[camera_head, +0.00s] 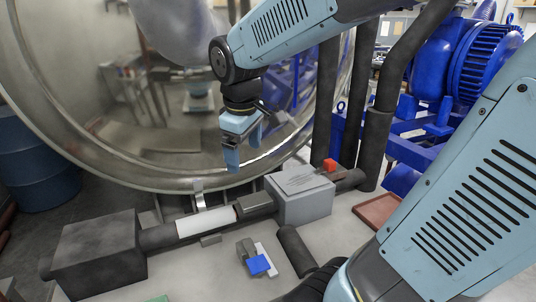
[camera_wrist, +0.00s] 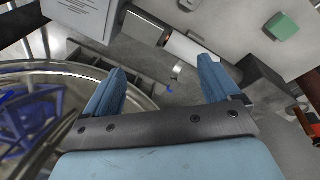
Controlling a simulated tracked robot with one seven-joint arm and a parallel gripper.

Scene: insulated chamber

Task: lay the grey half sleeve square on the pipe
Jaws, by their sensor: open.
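The pipe runs across the bench below the round steel door. Its bare white stretch (camera_head: 206,221) shows between dark covering on the left and a grey sleeve-like piece on the right. That grey half sleeve (camera_head: 255,205) lies over the pipe between the white stretch and a grey box; its edges look roughly in line with the pipe. It also shows in the wrist view (camera_wrist: 145,27), next to the white stretch (camera_wrist: 190,50). Whether it sits fully flush, I cannot tell. My gripper (camera_head: 243,166) is open, empty and above the pipe, apart from the sleeve.
A large dark block (camera_head: 98,255) encloses the left pipe end. A blue block (camera_head: 258,265) and a grey piece (camera_head: 245,247) lie in front. A reddish tray (camera_head: 376,210) is right.

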